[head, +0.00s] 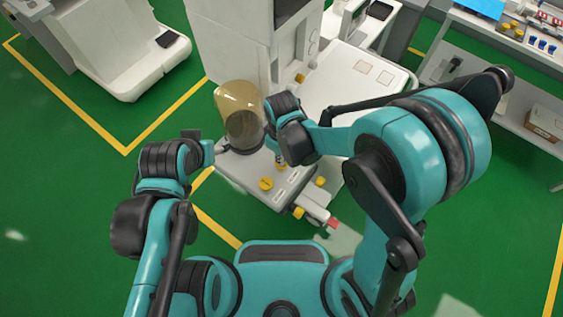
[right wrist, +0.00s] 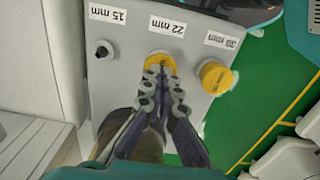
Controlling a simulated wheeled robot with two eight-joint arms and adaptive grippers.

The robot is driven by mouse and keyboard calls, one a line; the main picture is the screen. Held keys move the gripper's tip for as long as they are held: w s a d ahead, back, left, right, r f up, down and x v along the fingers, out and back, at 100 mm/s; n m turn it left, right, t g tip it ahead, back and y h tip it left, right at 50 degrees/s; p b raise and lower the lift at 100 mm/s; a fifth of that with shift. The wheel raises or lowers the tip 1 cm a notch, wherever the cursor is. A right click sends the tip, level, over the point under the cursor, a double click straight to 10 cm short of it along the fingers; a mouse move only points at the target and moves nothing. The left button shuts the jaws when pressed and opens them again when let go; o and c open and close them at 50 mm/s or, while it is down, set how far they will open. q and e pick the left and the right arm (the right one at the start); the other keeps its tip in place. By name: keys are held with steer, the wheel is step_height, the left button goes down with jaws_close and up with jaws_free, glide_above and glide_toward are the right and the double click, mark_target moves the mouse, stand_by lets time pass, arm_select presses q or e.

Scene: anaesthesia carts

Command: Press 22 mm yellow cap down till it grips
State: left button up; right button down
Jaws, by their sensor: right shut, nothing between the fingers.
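In the right wrist view, the 22 mm yellow cap (right wrist: 157,58) is at the middle position of a light grey panel (right wrist: 120,80), below the upside-down 22 mm label (right wrist: 166,27). My right gripper (right wrist: 163,68) is shut and empty, its fingertips at the near edge of this cap and hiding part of it. I cannot tell how firmly they touch or how deep the cap sits. In the head view, my right gripper (head: 281,162) points down at the panel and hides the cap. My left gripper (head: 208,150) is left of the amber dome; its jaw state is unclear.
Another yellow cap (right wrist: 215,77) sits near the 30 mm label, close to the gripper. A small dark-centred port (right wrist: 103,50) is near the 15 mm label. Yellow knobs (head: 320,181) are on the panel's side.

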steer(key=shift+f+b, duration=0.45)
steer(key=shift+f, duration=0.1)
steer(key=shift+r, duration=0.1)
stand_by(0.4)
steer(key=shift+r+p, duration=2.7)
steer(key=shift+r, duration=0.8)
steer(key=shift+f, duration=0.1)
step_height(320, 180, up, 12)
